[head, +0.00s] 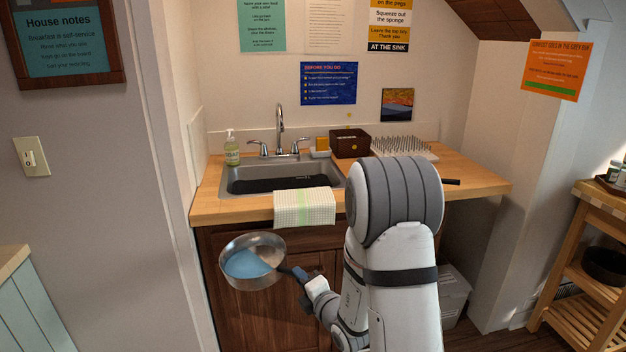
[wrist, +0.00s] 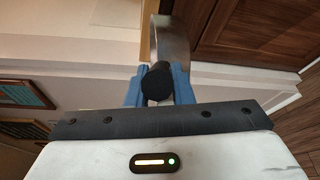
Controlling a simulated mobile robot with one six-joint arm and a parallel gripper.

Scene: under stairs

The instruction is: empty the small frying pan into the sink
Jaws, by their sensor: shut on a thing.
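The small frying pan (head: 268,241) is a steel pan in front of the cabinet, below the counter edge and left of my arm in the head view. Light blue liquid (head: 246,264) shows inside it, lying toward its lower left side. My gripper (head: 299,274) is shut on the pan's dark handle. In the wrist view the blue fingers of my gripper (wrist: 158,88) stand on both sides of the black handle end (wrist: 156,84), with part of the steel pan (wrist: 170,42) beyond. The sink (head: 236,182) is set in the wooden counter, above and behind the pan; something dark lies in it.
A checked towel (head: 304,207) hangs over the counter's front edge by the sink. A soap bottle (head: 232,148) stands at the sink's left, the faucet (head: 280,130) behind. A brown box (head: 350,143) and a peg rack (head: 402,145) stand to the right.

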